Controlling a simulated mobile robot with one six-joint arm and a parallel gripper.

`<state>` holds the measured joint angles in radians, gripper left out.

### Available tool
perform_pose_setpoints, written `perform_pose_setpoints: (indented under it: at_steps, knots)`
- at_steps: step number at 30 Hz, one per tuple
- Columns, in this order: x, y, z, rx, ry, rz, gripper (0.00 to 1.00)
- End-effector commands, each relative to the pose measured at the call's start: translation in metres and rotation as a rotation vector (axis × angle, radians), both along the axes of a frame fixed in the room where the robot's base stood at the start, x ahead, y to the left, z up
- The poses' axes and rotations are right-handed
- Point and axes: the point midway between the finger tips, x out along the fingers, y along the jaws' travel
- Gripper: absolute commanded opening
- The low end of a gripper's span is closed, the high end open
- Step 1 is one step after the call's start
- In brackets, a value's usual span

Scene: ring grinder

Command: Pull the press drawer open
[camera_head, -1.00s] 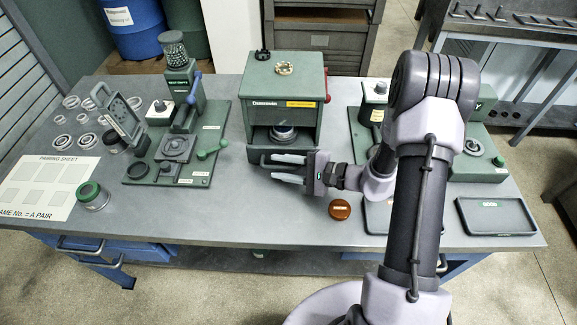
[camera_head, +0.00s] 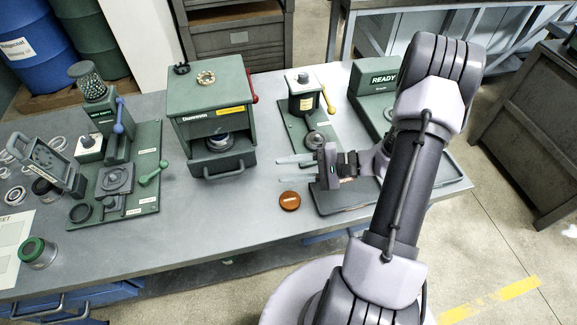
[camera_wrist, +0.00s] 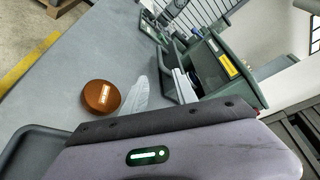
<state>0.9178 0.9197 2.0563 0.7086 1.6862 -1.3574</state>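The press is a green box (camera_head: 212,98) with a red lever on its right side. Its low drawer (camera_head: 224,163) sits at the bottom front, with a bar handle (camera_head: 225,173) and a round metal part (camera_head: 218,142) visible in the opening above it. The drawer front stands out slightly from the box. My gripper (camera_head: 282,169) is open and empty, to the right of the drawer, its two pale fingers pointing left and apart from the handle. In the wrist view the press (camera_wrist: 225,65) is at upper right, beyond the fingers.
An orange-brown round piece (camera_head: 289,201) lies on the table just below my fingers. A green stand with a white-topped cylinder (camera_head: 304,95) is behind my gripper. A dark tray (camera_head: 345,196) lies under my wrist. Bare tabletop lies before the drawer.

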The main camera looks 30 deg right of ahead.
Motion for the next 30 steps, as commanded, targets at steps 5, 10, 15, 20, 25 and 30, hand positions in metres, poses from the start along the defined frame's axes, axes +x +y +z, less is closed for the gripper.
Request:
perform_pose_setpoints:
  at_steps: [5,10,15,20,25,30]
  knots:
    - [0.000,0.000,0.000,0.000,0.000,0.000,0.34]
    - [0.002,0.008,-0.006,-0.001,-0.001,0.003,0.22]
    - [0.012,0.023,-0.006,0.003,0.001,0.004,0.22]
    - [0.035,0.059,-0.017,0.001,0.001,0.007,0.22]
    - [0.059,0.092,-0.025,0.000,0.000,0.006,0.22]
    - [0.078,0.120,-0.032,0.001,0.001,0.004,0.22]
